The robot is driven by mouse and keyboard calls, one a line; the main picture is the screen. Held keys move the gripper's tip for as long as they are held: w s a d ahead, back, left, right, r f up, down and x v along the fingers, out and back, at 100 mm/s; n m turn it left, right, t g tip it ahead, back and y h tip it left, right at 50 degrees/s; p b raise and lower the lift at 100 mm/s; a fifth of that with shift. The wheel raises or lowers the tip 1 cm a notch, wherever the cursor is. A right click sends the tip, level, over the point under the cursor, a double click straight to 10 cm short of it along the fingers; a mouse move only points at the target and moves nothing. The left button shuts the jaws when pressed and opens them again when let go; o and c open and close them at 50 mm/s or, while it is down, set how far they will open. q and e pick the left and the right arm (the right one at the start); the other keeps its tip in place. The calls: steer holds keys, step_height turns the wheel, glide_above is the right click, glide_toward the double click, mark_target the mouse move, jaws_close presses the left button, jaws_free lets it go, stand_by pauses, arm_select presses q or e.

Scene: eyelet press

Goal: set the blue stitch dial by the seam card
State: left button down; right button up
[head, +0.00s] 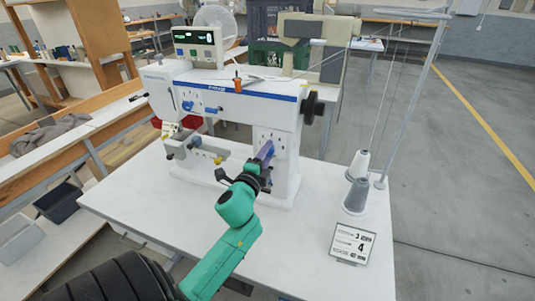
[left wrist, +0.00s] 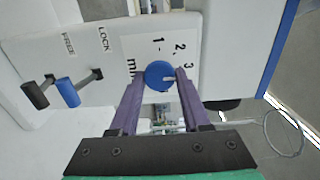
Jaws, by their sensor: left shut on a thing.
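The blue stitch dial (left wrist: 158,75) sits on a white scale plate on the sewing machine's column (head: 286,170). My left gripper (head: 265,165) has its purple fingers on either side of the dial and is shut on it, as the left wrist view (left wrist: 160,84) shows. The dial's white mark points right, near or just past the 3; the right finger hides the scale beyond it. Figures 1, 2 and 3 show. The seam card (head: 352,243) stands at the table's right front, with a large 4 on its middle line and a 3 above. My right gripper is out of view.
A blue lever (left wrist: 67,92) and a black lever (left wrist: 36,95) stick out beside LOCK and FREE labels. Thread cones (head: 356,195) stand right of the machine. A screwdriver (head: 238,82) lies on its top. The white table (head: 300,250) is clear in front.

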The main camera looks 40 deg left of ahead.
arm_select(q)
steer(key=shift+c, duration=1.9)
jaws_free()
steer(key=shift+s, duration=0.1)
steer(key=b+v, duration=0.2)
steer(key=v, duration=1.2)
steer(key=shift+s+b, duration=0.25)
steer(key=shift+b, duration=0.1)
steer(key=shift+d+f, duration=0.1)
steer(key=shift+d, duration=0.05)
